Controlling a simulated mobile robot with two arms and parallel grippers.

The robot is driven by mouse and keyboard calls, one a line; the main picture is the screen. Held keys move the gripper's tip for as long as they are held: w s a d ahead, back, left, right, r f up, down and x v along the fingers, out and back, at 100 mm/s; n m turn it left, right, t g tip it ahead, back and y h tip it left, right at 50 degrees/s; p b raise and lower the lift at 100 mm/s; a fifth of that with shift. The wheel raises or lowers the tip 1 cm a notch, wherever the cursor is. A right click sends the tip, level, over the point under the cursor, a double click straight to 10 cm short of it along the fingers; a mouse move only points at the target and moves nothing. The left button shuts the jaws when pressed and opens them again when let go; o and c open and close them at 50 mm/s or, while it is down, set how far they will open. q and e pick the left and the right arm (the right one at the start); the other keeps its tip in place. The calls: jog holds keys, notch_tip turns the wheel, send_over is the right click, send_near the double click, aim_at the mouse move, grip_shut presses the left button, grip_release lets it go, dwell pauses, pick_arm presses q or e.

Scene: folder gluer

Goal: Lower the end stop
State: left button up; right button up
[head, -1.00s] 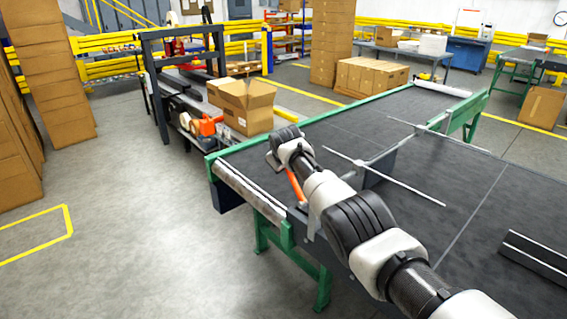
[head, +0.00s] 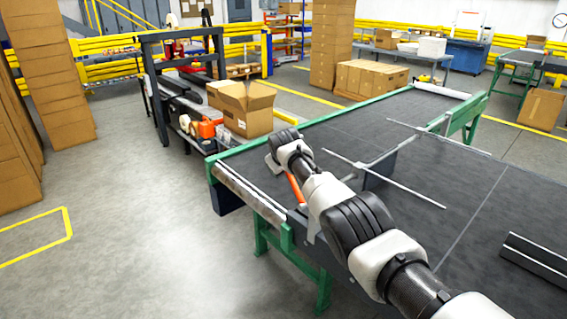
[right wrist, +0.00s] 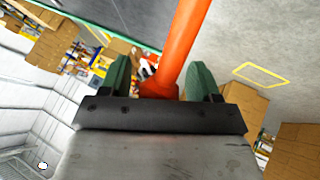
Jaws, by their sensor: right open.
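An orange bar (head: 295,188) stands by the near left edge of the dark belt table, partly hidden by my right arm. I cannot tell from the frames how it joins the end stop. In the right wrist view the orange bar (right wrist: 186,38) runs between the two green fingers of my right gripper (right wrist: 160,76), which is open around it. A gap shows on the bar's left; its right side is close to the right finger. A steel strip (head: 248,188) lines the table's left end. My left gripper is not in view.
A dark upright plate (head: 379,170) with thin rods (head: 385,180) stands on the belt (head: 440,225). An open carton (head: 248,108) sits on a machine beyond the table's left end. Stacked cartons (head: 52,70) stand at left. The floor at front left is clear.

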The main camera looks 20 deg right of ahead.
jog(key=shift+r, duration=0.15)
jog(key=shift+p+v, duration=0.8)
jog(key=shift+v, duration=0.25)
jog(key=b+v, duration=0.1)
jog(key=v, duration=0.7)
jog(key=shift+b, duration=0.4)
jog(key=shift+s, duration=0.1)
